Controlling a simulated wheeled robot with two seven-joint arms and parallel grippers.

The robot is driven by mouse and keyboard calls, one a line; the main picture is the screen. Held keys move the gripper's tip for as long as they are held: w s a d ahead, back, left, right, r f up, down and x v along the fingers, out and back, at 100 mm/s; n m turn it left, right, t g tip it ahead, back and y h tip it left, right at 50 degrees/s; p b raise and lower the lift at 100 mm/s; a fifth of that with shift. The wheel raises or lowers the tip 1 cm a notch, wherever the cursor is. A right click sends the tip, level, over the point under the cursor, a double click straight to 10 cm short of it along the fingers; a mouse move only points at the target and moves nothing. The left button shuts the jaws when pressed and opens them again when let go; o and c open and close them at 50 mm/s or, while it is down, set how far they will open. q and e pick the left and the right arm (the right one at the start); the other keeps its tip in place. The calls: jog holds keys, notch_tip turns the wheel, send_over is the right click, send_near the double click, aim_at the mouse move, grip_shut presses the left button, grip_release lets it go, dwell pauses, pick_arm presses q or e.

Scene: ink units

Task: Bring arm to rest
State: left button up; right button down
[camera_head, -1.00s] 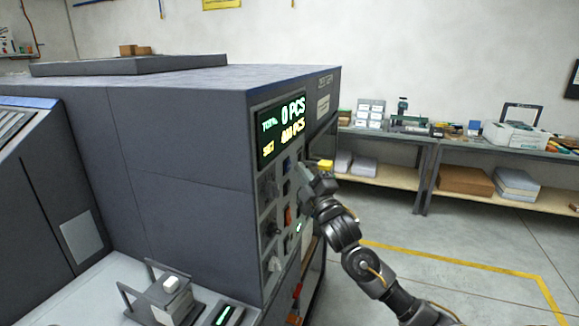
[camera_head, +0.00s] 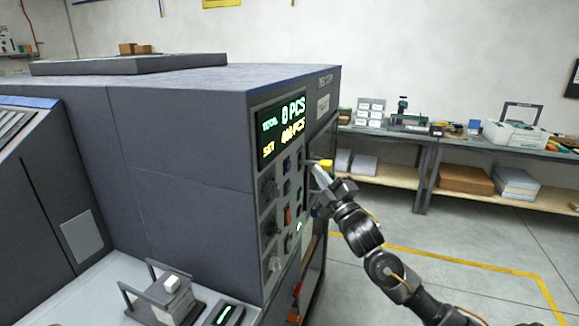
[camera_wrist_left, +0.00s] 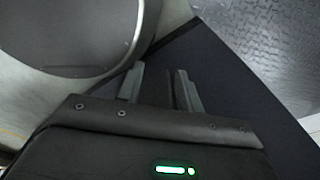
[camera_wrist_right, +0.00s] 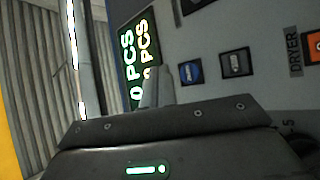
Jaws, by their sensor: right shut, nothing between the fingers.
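My right gripper (camera_head: 318,172) is beside the control panel (camera_head: 283,205) of the large grey machine. Its fingers are together and empty; they also show shut in the right wrist view (camera_wrist_right: 157,88), in front of the panel's lit display (camera_wrist_right: 138,62). Whether the fingertips touch the panel cannot be told. My left gripper (camera_wrist_left: 160,88) shows only in its own wrist view. Its two fingers stand apart with nothing between them, above a dark surface.
The grey machine (camera_head: 185,135) fills the left and middle, with a lit counter display (camera_head: 281,130) and several buttons. A workbench (camera_head: 440,140) with boxes and tools stands along the back wall. The floor (camera_head: 420,235) to the right is open, with a yellow line (camera_head: 465,262).

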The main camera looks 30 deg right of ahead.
dwell(0.8)
